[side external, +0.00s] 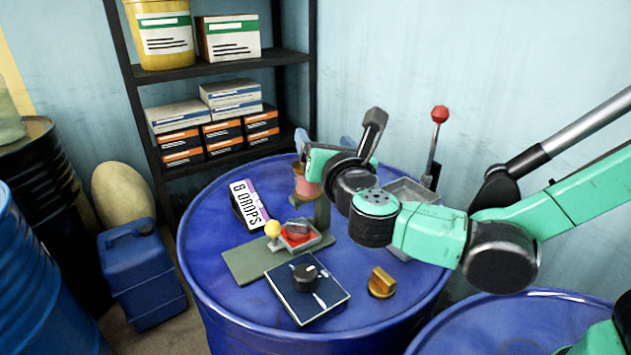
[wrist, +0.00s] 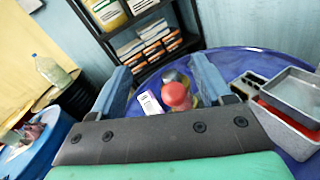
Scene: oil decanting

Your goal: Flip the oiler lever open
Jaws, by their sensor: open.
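The oiler (side external: 306,182) shows in the side external view as a pinkish-red body with brass-coloured parts, standing on the blue drum lid. My gripper (side external: 318,152) is just above and beside it and covers part of it. In the wrist view a rounded red part (wrist: 176,95), apparently of the oiler, lies between the two blue fingers of my gripper (wrist: 161,66). The fingers are wide apart and hold nothing. I cannot make out the oiler's lever clearly, and cannot tell whether the fingers touch anything.
The blue drum lid (side external: 213,285) carries an "8 DROPS" card (side external: 250,206), a yellow-knobbed device (side external: 272,229), a black-dial panel (side external: 308,290), a brass knob (side external: 381,282) and a grey tray (side external: 408,190). A red-knobbed lever (side external: 439,115) rises behind. A shelf (side external: 220,65) stands beyond.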

